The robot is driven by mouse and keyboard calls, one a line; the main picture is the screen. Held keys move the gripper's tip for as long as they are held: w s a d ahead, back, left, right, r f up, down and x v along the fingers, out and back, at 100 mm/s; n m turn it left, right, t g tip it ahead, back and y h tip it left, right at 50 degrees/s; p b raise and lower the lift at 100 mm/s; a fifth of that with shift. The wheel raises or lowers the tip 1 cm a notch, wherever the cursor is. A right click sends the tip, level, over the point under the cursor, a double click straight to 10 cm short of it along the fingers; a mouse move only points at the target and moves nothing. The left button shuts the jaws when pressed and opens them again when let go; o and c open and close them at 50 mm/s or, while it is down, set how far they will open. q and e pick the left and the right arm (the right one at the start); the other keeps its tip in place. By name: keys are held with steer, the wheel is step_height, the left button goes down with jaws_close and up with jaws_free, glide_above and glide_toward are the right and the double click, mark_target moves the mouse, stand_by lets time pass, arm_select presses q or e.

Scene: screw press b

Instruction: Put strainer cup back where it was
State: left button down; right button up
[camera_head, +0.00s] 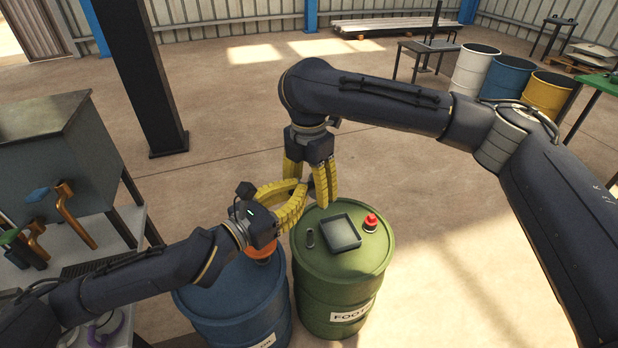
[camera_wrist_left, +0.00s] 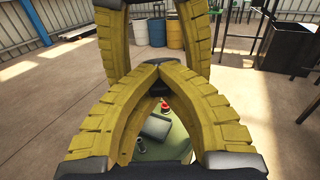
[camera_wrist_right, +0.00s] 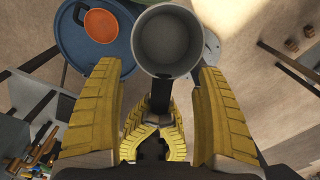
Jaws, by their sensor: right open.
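My left gripper (camera_head: 303,186) reaches in above the barrels. My right gripper (camera_head: 309,195) points down over the far left rim of the green barrel (camera_head: 345,290), close to the left fingertips. Its fingers are apart.
A dark square tray (camera_head: 341,232) and a red-topped item (camera_head: 370,222) share the barrel lid. A blue barrel (camera_head: 235,310) with an orange item (camera_head: 261,250) stands to the left. A machine (camera_head: 60,150) with orange handles is at far left.

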steer(key=shift+f, duration=0.25)
steer(key=c, duration=1.4)
arm_select(q)
steer(key=c, duration=1.5)
jaws_free()
